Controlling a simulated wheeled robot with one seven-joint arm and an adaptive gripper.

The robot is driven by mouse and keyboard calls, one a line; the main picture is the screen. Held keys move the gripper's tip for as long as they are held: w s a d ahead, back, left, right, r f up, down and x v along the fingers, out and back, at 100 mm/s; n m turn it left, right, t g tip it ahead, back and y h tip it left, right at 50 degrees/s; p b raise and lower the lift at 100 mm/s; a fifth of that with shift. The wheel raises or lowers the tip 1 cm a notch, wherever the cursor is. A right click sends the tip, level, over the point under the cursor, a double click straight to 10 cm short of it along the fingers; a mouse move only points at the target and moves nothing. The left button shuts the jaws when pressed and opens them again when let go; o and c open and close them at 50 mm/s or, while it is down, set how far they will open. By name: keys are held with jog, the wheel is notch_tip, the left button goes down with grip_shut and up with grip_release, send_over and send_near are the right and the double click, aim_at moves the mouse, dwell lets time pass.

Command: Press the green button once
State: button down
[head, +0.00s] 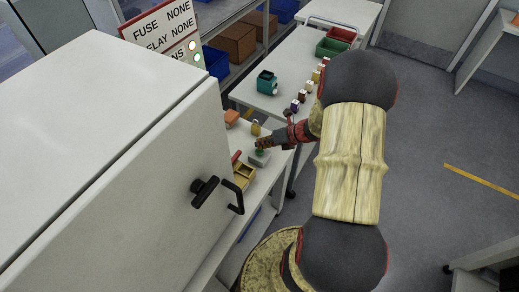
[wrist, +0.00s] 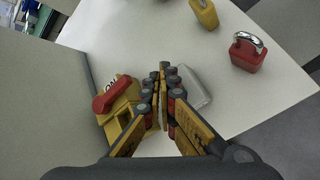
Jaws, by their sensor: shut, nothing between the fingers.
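The green button (head: 259,152) sits on a small grey box (head: 259,160) on the white bench beside the large white cabinet. In the head view my gripper (head: 262,145) is right above the button; I cannot tell whether it touches it. In the wrist view my gripper (wrist: 163,72) is shut and empty, fingers together. The grey box (wrist: 195,88) shows just right of and behind the fingers there, and the button is hidden.
A yellow box with a red lever (wrist: 112,97) stands left of my fingers. A yellow padlock (wrist: 206,14) and a red padlock (wrist: 247,53) lie farther off. The white cabinet (head: 130,170), with a black handle (head: 218,192), stands close by. A sign (head: 165,32) stands behind.

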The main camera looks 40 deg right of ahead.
jog(key=shift+r, duration=0.3)
jog(key=shift+r, duration=0.1)
notch_tip(320, 180, up, 5)
jog(key=p, duration=0.5)
jog(key=shift+s, duration=0.1)
dwell(0.8)
